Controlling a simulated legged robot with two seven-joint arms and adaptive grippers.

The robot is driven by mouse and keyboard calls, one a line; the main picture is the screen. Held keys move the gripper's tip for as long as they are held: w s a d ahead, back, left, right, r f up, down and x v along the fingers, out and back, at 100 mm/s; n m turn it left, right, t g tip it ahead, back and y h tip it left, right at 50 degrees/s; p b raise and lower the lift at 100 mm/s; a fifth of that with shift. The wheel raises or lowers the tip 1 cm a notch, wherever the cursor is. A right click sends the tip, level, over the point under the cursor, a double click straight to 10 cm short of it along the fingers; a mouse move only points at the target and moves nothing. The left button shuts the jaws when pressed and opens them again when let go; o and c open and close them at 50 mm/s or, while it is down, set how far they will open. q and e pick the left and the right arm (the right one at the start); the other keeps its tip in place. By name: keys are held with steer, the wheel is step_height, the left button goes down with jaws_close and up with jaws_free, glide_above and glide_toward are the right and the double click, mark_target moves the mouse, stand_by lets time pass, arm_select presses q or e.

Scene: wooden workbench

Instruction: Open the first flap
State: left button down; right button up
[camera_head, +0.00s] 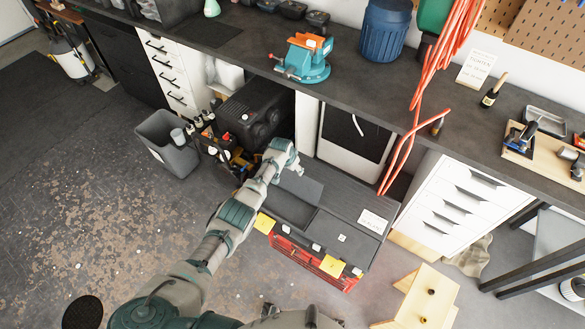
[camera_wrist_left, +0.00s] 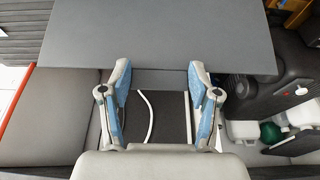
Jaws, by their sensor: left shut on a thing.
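A black-topped toolbox (camera_head: 366,250) with a red front and yellow tags stands on the floor below the workbench. A dark grey flap (camera_head: 304,187) shows at the left part of its top, and it looks raised at a tilt. In the left wrist view the flap is a broad grey panel (camera_wrist_left: 160,42). My left gripper (camera_head: 287,158) is at the flap's far left side. In the left wrist view its two fingers (camera_wrist_left: 159,70) stand well apart, with tips at the panel's edge, shut on the flap. What lies between the tips is hard to see. My right gripper is not in view.
The workbench (camera_head: 240,50) runs above and behind the toolbox, with a teal vise (camera_head: 305,65) on it. A grey bin (camera_head: 165,145) and a black case (camera_head: 255,112) stand left. White drawers (camera_head: 455,205) and a wooden stool (camera_head: 430,290) are right.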

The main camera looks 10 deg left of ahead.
arm_select(q)
steer(key=shift+c, duration=2.2)
jaws_free()
steer(key=shift+f, duration=0.1)
steer(key=shift+o, duration=1)
steer(key=shift+d, duration=0.1)
steer(key=v, duration=1.1)
steer(key=shift+r, duration=0.45)
